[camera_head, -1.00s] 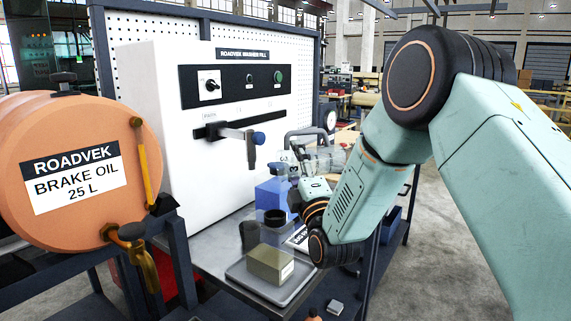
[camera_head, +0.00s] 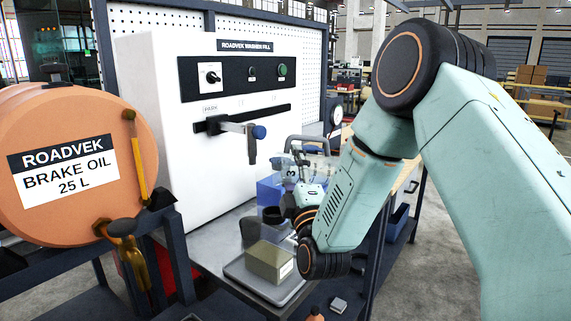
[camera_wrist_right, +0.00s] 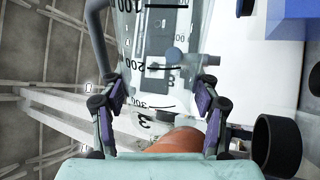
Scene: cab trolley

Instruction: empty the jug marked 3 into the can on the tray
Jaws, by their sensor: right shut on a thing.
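The clear jug marked 3 (camera_head: 291,173) is off the bench, partly hidden behind my right forearm in the head view. My right gripper (camera_wrist_right: 163,108) is shut on the jug, with a finger on each side of its graduated wall (camera_wrist_right: 150,85). In the head view its fingers are mostly hidden by the wrist. A squat olive-beige can (camera_head: 268,262) with a pale label stands on the grey tray (camera_head: 240,272). The jug is above and behind the can. I cannot tell its exact tilt or liquid level. My left gripper is not in view.
A dark round-rimmed piece (camera_head: 271,215) shows just above the can. A blue container (camera_head: 268,190) stands behind. The white washer-fill cabinet (camera_head: 215,165) with its tap (camera_head: 250,135) rises behind the bench. An orange brake-oil drum (camera_head: 75,135) is at left.

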